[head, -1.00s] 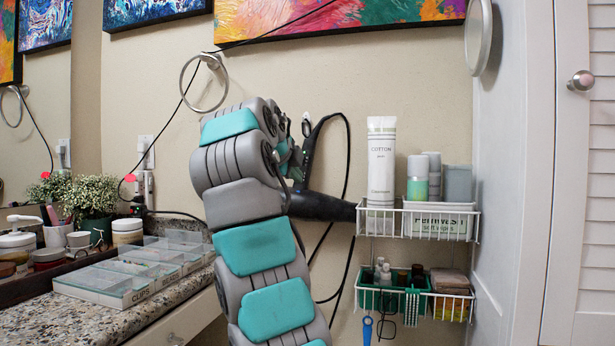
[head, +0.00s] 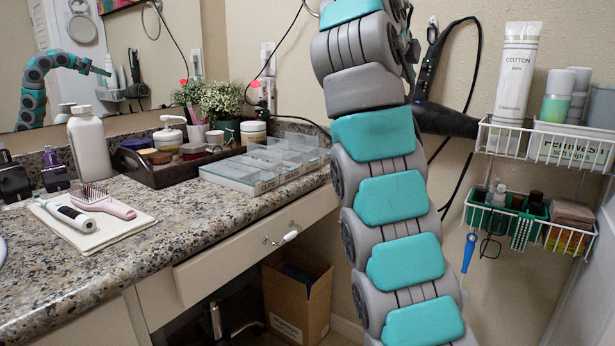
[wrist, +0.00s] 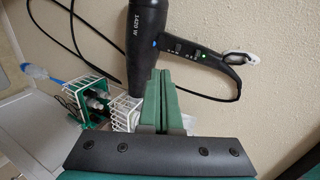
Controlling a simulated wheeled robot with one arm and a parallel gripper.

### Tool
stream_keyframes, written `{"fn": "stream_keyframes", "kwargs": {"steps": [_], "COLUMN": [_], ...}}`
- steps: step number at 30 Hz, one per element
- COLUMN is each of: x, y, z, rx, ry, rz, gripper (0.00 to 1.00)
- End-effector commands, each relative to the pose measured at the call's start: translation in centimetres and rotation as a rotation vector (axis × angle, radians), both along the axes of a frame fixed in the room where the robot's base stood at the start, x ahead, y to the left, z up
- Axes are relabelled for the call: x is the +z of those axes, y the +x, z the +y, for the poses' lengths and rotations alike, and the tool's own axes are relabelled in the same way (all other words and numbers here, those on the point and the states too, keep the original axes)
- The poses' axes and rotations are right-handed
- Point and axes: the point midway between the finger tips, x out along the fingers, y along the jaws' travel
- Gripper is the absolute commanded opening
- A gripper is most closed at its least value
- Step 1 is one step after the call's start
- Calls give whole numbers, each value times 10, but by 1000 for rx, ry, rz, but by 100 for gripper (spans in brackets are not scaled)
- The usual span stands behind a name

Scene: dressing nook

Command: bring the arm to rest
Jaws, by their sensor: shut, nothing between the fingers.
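My gripper (wrist: 163,102) shows in the wrist view with its two green fingers pressed together and nothing between them. It points toward the wall. A black hair dryer (wrist: 150,40) is beyond the fingertips in the wrist view, beside a white wall hook (wrist: 238,58). In the head view the hair dryer (head: 446,120) is partly hidden behind my arm. My arm rises through the middle of the head view, and the gripper itself is hidden there.
A white wire wall rack (head: 500,140) with bottles and a cotton tube is at the right. A speckled counter (head: 150,250) at the left carries a clear organiser (head: 236,176), a brush (head: 105,203) and a white bottle (head: 88,145). A cardboard box (head: 300,310) stands under it.

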Motion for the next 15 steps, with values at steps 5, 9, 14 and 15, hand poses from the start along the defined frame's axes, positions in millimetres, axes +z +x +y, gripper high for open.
{"fn": "stream_keyframes", "kwargs": {"steps": [5, 9, 14, 15], "x": [-1, -3, -8, -9], "y": [-1, -1, -1, -2], "z": [0, 0, -1, -1], "rx": [14, 29, 59, 68], "ry": [-25, -52, -100, -114], "rz": [31, 69, 135, 155], "gripper": [0, 0, 0, 0]}}
